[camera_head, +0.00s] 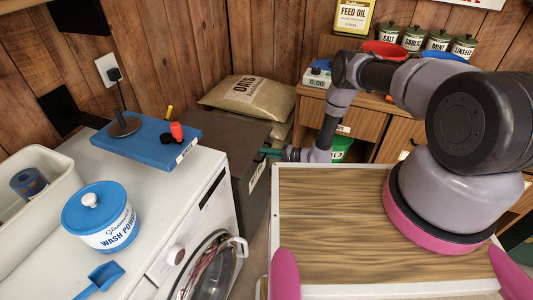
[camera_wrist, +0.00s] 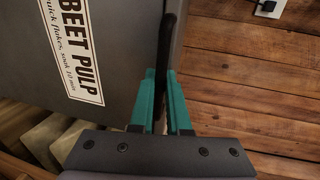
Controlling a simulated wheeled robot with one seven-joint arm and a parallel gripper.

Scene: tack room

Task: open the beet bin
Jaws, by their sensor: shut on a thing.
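The beet bin (camera_head: 254,180) is a dark grey box between the washing machine and my arm in the head view. Its flat lid (camera_head: 228,132) looks closed. In the wrist view the bin's grey front (camera_wrist: 110,30) carries a cream "BEET PULP" label (camera_wrist: 78,45), turned sideways. A dark, thin lid edge (camera_wrist: 168,35) runs along that front. My gripper (camera_wrist: 165,90) has green fingers on both sides of this edge and is shut on it. In the head view my gripper (camera_head: 271,152) is small at the bin's upper right edge, and its grip is hard to see.
A white washing machine (camera_head: 165,190) stands left of the bin, with a blue scale (camera_head: 150,140) and a wash powder tub (camera_head: 100,215) on top. An oats sack (camera_head: 247,97) lies behind the bin. Wooden cupboards (camera_head: 360,125) stand behind my arm.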

